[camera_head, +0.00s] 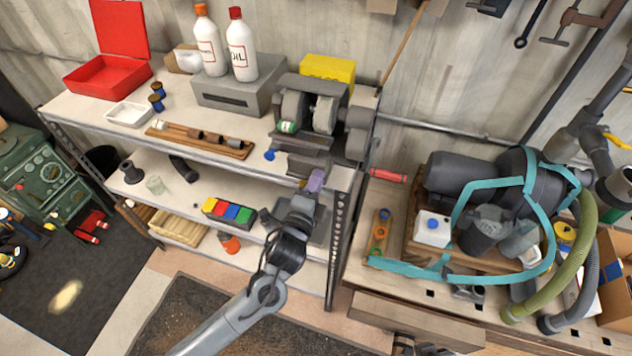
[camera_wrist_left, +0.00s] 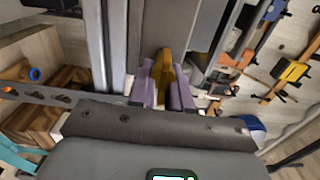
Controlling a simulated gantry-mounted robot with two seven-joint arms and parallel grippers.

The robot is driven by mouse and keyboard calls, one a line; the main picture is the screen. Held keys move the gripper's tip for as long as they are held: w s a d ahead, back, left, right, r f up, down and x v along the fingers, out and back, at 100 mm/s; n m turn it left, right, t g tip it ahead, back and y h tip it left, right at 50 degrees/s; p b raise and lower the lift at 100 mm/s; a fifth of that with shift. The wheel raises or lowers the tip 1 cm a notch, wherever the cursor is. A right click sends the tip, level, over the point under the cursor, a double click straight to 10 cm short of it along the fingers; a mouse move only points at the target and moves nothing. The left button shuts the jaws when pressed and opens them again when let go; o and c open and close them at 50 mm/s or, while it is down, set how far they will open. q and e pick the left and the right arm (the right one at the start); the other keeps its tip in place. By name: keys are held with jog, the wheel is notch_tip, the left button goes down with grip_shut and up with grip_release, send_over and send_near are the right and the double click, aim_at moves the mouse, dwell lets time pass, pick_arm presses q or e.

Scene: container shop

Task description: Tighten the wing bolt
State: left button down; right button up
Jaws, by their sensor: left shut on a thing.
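My left gripper (camera_head: 316,180) reaches up to the front of the grey bench grinder (camera_head: 323,115) on the top shelf of the rack. Its purple fingers (camera_wrist_left: 163,92) show in the left wrist view. They are closed on a gold-yellow piece (camera_wrist_left: 164,68), which looks like the wing bolt. The fingers cover its sides, so its wing shape and thread cannot be made out. My right gripper does not show.
The rack's metal upright (camera_head: 338,235) stands right beside my left gripper. A blue knob (camera_head: 270,155) sits to its left, and a wooden tool holder (camera_head: 200,139) lies farther left. A workbench with a teal-framed machine (camera_head: 462,210) is at right. The floor mat is partly clear.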

pick_arm(q)
jog(key=shift+a+f, duration=0.1)
jog(key=shift+f, duration=0.05)
jog(key=c, duration=1.3)
grip_release()
jog(key=shift+s, duration=0.1)
jog(key=shift+b+v, duration=0.65)
jog(key=shift+v, duration=4.65)
jog(key=shift+o, duration=0.4)
jog(key=shift+a, duration=0.1)
